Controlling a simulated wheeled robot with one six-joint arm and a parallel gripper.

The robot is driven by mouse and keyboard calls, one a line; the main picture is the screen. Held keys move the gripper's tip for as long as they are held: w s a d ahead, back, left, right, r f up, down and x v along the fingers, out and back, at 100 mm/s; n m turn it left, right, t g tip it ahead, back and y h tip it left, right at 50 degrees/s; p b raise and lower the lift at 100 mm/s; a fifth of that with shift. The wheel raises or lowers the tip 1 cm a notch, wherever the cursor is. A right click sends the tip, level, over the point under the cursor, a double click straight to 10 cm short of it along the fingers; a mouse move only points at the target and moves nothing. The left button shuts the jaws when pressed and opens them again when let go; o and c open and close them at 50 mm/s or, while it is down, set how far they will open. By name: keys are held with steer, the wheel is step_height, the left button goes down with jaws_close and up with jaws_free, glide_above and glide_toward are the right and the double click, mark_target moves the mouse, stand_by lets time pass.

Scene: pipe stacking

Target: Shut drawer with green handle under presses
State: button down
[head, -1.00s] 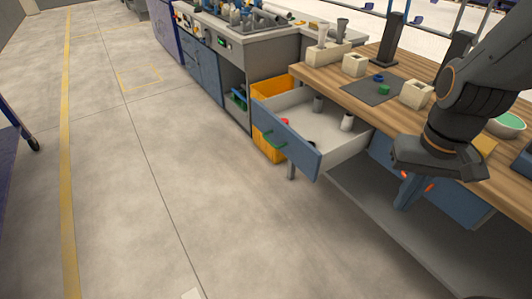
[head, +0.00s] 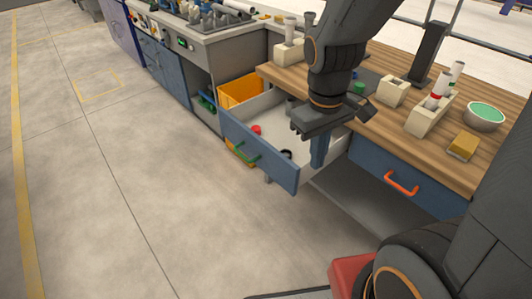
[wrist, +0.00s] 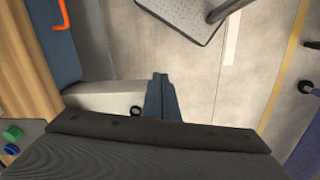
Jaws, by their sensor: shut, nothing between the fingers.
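The blue drawer (head: 262,150) with the green handle (head: 246,153) stands pulled out under the wooden bench top, its pale inside showing. In it I see a red item (head: 256,130) and a black ring (head: 286,154). My gripper (head: 318,163) is shut and empty, fingers pointing down by the drawer's right side; whether it touches the drawer I cannot tell. In the wrist view the shut fingers (wrist: 161,92) overlap the outer end of the pale drawer (wrist: 105,98), with the black ring (wrist: 135,111) to their left. The green handle is hidden there.
A second blue drawer with an orange handle (head: 401,183) is closed at right. An orange bin (head: 241,91) is behind the drawer. The floor at left is clear.

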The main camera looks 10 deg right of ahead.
steer(key=w+a+f+n+h, duration=0.1)
steer(key=w+a+f+n, duration=0.2)
steer(key=w+a+n, duration=0.65)
steer(key=n+t+h, duration=0.1)
steer(key=n+t, duration=0.1)
steer(key=n, duration=0.9)
glide_toward(268, 161)
step_height(268, 161, down, 6)
steer(key=s, duration=0.2)
steer(key=shift+w+d+f, duration=0.2)
steer(key=shift+w+d, duration=0.05)
steer(key=shift+d, duration=0.55)
